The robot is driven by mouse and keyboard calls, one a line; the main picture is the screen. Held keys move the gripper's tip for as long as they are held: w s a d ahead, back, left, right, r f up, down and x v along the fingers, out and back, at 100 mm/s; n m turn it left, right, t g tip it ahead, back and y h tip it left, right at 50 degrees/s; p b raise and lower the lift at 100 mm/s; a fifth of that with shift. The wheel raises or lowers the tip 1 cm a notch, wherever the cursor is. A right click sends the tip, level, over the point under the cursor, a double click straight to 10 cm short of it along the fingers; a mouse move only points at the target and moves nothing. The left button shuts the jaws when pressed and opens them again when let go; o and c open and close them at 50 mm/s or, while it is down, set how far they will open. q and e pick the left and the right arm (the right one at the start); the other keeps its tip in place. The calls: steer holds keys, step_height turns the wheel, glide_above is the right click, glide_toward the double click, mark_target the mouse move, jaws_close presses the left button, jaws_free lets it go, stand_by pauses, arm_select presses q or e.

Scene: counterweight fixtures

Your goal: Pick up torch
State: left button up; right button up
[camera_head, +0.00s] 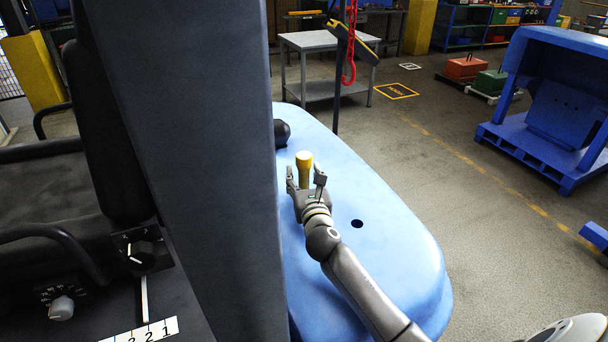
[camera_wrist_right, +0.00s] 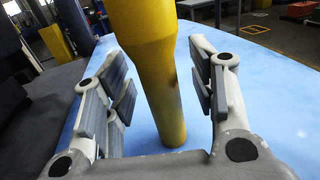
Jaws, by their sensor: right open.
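The yellow torch (camera_head: 304,167) stands upright, wide end up, on the light blue surface (camera_head: 385,215). My right gripper (camera_head: 306,177) is open around it, with one finger on each side. In the right wrist view the torch (camera_wrist_right: 160,75) stands between the two open fingers of the right gripper (camera_wrist_right: 162,95), with a gap to each finger. The torch's top is cut off in the wrist view, and its lower part is hidden behind the gripper in the head view. My left gripper is not in view.
A dark grey column (camera_head: 205,150) rises close to the left of the blue surface. A black rounded object (camera_head: 282,132) lies at its far left edge. A thin post (camera_head: 339,80) with a red chain stands behind. A grey table (camera_head: 318,41) stands farther back.

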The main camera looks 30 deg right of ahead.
mark_target(305, 170)
steer(key=c, duration=1.1)
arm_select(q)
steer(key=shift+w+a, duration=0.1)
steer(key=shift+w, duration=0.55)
arm_select(e)
jaws_close()
steer(key=shift+r, duration=0.1)
steer(key=shift+r, duration=0.5)
step_height(305, 170, up, 2)
steer(key=shift+r+b, duration=0.2)
steer(key=shift+b, duration=0.1)
steer(key=s+a+r, duration=0.1)
steer(key=s+r, duration=0.1)
steer(key=r, duration=0.1)
steer(key=s+a+r, duration=0.1)
steer(key=s+r, duration=0.1)
steer(key=shift+a+r, duration=0.2)
steer(key=shift+a, duration=0.15)
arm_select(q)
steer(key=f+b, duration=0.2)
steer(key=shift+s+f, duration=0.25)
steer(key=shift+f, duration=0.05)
arm_select(e)
steer(key=s+a+r, duration=0.4)
steer(key=s+a, duration=0.1)
steer(key=s, duration=0.2)
steer(key=shift+s, duration=0.3)
